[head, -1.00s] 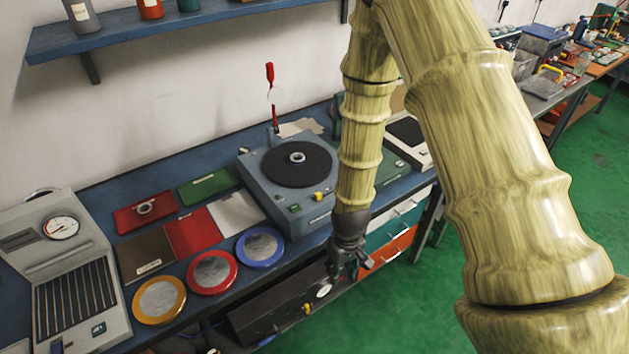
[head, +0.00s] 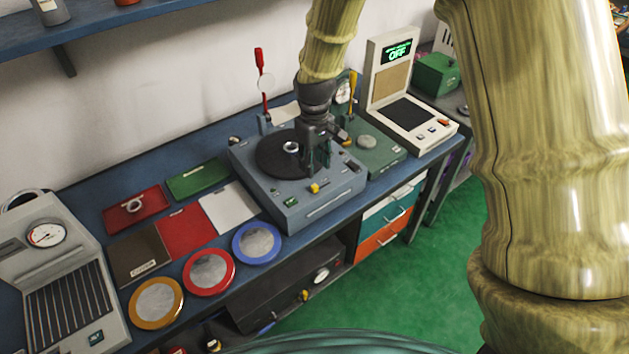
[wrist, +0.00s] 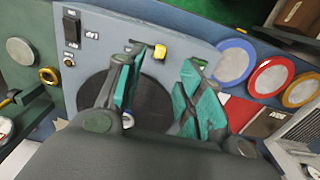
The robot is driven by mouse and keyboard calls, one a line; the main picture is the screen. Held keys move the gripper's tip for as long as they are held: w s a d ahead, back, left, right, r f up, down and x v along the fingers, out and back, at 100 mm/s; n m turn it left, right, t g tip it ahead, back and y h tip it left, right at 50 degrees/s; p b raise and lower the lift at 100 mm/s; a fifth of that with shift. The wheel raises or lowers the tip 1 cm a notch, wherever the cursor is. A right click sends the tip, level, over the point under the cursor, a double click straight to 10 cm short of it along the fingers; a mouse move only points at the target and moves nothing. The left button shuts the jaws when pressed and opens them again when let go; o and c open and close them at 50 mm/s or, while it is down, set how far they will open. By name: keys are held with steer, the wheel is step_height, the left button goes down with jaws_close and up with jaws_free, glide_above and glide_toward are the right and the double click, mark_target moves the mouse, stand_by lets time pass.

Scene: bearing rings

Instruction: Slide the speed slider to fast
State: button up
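A grey-blue turntable machine (head: 310,208) with a round black disc (head: 268,156) stands on the bench. A yellow knob (head: 314,188) sits on its front panel; I take it for the speed slider. The knob (wrist: 160,52) also shows in the wrist view, at the end of a short dark slot; its speed marks are too small to read. My gripper (head: 320,168) points down over the right part of the machine. In the wrist view my gripper (wrist: 162,64) is open, its green-padded fingers apart and nothing between them. The knob appears just beyond the fingertips; contact cannot be told.
A black switch (wrist: 71,28) is on the same panel. A metal ring (head: 291,148) is at the disc's centre. A green device (head: 378,156) and a cream device (head: 410,110) reading OFF stand to the right. Coloured round dishes (head: 257,243) lie to the left.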

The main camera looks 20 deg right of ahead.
mark_target(315, 186)
steer(key=shift+f+p, duration=1.2)
steer(key=shift+f, duration=3.1)
steer(key=shift+c, duration=0.5)
jaws_close()
